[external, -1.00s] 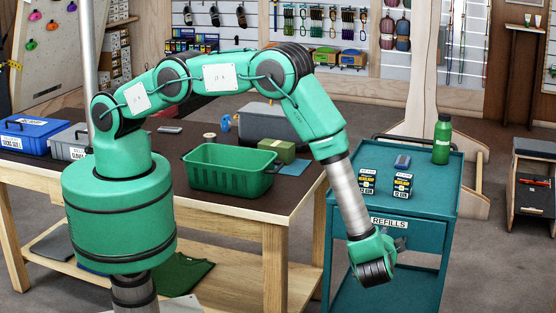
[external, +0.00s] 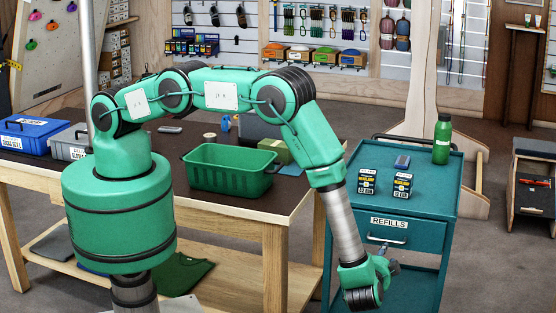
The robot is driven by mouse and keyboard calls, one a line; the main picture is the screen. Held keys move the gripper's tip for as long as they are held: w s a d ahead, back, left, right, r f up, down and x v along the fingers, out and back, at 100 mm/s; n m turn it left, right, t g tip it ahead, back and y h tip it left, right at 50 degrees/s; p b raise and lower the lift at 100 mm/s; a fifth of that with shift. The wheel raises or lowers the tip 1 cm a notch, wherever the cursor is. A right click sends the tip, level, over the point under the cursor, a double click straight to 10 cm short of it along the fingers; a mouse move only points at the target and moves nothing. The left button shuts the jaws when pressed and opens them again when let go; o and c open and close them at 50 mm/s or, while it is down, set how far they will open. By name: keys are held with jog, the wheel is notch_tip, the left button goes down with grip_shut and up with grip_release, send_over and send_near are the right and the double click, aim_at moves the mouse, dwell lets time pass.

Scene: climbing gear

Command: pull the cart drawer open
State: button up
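The teal cart (external: 345,210) stands right of the workbench. Its drawer (external: 425,240), labelled REFILLS, is on the front below the top, and its face looks flush with the cart body. The pale bar handle (external: 388,239) shows in full under the label.
A green bottle (external: 441,139), a small blue item (external: 402,162) and two dark boxes stand on the cart top. The workbench (external: 235,212) with a green crate (external: 225,180) is close on the left.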

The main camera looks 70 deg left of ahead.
jog(key=x, duration=1.3)
jog(key=shift+b, duration=0.3)
jog(key=shift+s, duration=0.1)
grip_shut()
